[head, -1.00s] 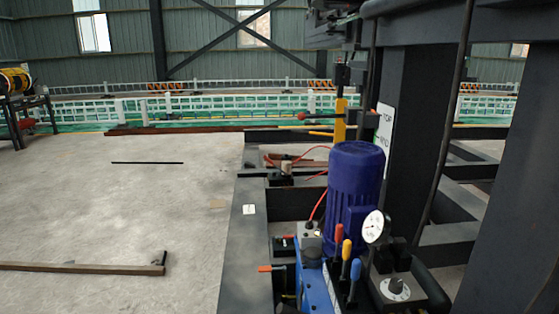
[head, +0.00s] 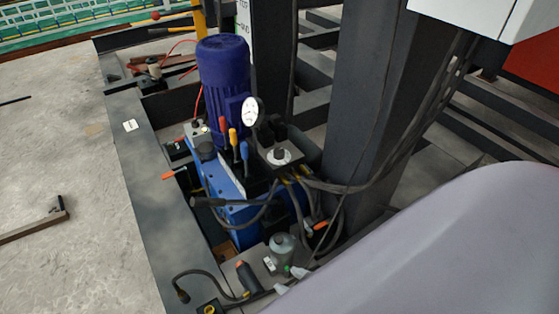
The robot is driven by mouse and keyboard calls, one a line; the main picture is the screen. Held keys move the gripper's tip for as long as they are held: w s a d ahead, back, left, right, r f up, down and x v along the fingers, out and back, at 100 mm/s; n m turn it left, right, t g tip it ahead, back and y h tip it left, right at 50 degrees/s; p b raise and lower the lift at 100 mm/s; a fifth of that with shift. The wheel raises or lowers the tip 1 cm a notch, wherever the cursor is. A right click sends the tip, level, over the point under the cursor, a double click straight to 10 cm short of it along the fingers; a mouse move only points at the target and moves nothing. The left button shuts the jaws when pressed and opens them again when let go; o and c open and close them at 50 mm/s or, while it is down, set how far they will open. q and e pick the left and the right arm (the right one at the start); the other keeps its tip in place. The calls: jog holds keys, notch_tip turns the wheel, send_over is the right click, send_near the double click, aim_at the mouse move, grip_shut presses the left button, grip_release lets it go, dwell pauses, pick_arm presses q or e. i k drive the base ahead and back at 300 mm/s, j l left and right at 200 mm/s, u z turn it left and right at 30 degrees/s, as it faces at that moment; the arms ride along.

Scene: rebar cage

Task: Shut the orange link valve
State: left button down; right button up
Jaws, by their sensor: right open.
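Several orange parts show in the head view, and I cannot tell for sure which is the link valve. A small orange lever (head: 174,175) points left from the left side of the blue pump unit (head: 222,192). Another small orange lever (head: 320,226) sits among the black hoses at the unit's right front. A black handle with an orange end (head: 243,272) stands near the bottom. My right gripper (head: 290,280) shows only as pale fingertips at the bottom, open, beside a grey cylindrical fitting (head: 283,246). My left gripper is out of view.
A dark blue motor (head: 222,75), a round gauge (head: 252,110) and red, yellow and blue levers (head: 233,138) crowd the unit. A thick dark column (head: 375,110) stands right of it. Loose black hoses (head: 272,205) hang in front. Open concrete floor (head: 60,150) lies left.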

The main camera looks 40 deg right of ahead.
aim_at(321, 225)
jog(key=k+j+u, duration=0.25)
jog(key=j+u, duration=0.2)
jog(key=k+j+z, duration=0.2)
jog(key=z, duration=0.15)
jog(key=k+j+z, duration=0.3)
jog(key=i+l, duration=0.05)
jog(key=i, duration=0.05)
